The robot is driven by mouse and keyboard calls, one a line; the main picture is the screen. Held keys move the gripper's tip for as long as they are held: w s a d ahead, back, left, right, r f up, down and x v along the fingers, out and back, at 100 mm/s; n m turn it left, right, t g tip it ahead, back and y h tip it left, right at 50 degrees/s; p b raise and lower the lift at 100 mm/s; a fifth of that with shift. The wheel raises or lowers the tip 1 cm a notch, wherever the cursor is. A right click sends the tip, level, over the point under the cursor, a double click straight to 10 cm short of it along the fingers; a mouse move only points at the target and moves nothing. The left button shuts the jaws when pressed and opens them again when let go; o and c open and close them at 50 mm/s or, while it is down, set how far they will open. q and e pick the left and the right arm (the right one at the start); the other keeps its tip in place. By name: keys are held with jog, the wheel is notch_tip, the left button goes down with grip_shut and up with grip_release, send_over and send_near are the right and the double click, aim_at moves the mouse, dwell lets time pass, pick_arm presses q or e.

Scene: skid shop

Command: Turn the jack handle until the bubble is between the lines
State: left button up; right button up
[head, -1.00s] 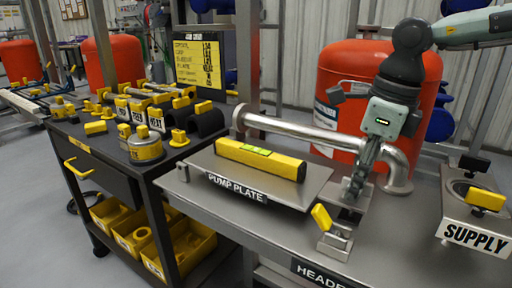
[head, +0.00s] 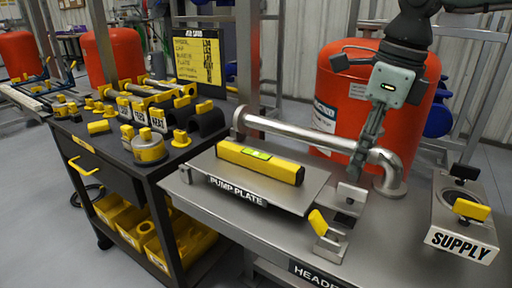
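A yellow spirit level (head: 262,165) lies on the grey pump plate (head: 305,196). Its green vial (head: 257,154) faces up, but the bubble and lines are too small to read. A yellow jack handle (head: 318,222) stands out from a metal bracket (head: 330,246) at the plate's front right corner. My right gripper (head: 356,173) points down above the bench, behind and right of this handle and apart from it. It holds nothing that I can see; its fingers show edge-on. My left gripper is out of view.
A silver bent pipe (head: 305,134) runs behind the plate, and a red tank (head: 345,95) stands behind it. The SUPPLY block (head: 462,240) with a yellow handle is at the right. A dark cart (head: 110,160) with yellow parts stands left. Bare bench lies between bracket and SUPPLY block.

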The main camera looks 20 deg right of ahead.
jog(key=shift+m+b, duration=1)
jog(key=shift+b, duration=0.05)
jog(key=shift+r+m+h+b, duration=0.3)
jog(key=shift+m+b, duration=0.2)
jog(key=shift+m, duration=0.4)
jog(key=shift+r, duration=0.1)
